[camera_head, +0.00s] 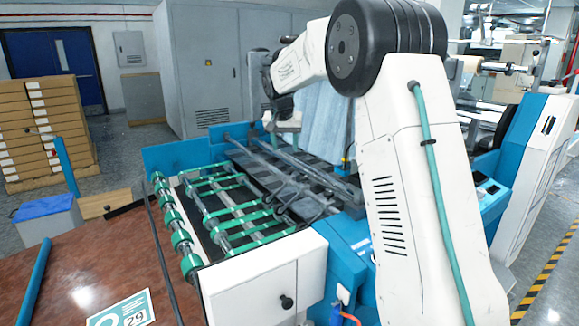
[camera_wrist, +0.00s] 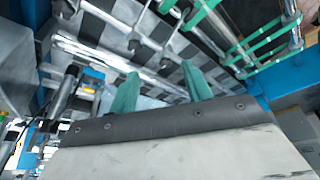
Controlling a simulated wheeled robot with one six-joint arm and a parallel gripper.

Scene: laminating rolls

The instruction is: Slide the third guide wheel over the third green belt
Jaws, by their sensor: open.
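Several green belts (camera_head: 228,205) run across the feed table of the blue and white machine, between rods with green rollers. They also show at the top right of the wrist view (camera_wrist: 262,40). Metal rods with small clamps and arms (camera_wrist: 135,42) cross the wrist view; I cannot tell which one carries the third guide wheel. My gripper (camera_wrist: 160,88) has two green fingers held apart, with nothing seen between them. In the head view it hangs above the far part of the machine, partly hidden by my arm, away from the near belts.
A brown table (camera_head: 90,265) with a number card (camera_head: 122,308) stands at the left front. Blue side plates (camera_head: 190,152) edge the feed table. Stacked boxes (camera_head: 45,130) and grey cabinets (camera_head: 210,75) stand behind. Space above the near belts is clear.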

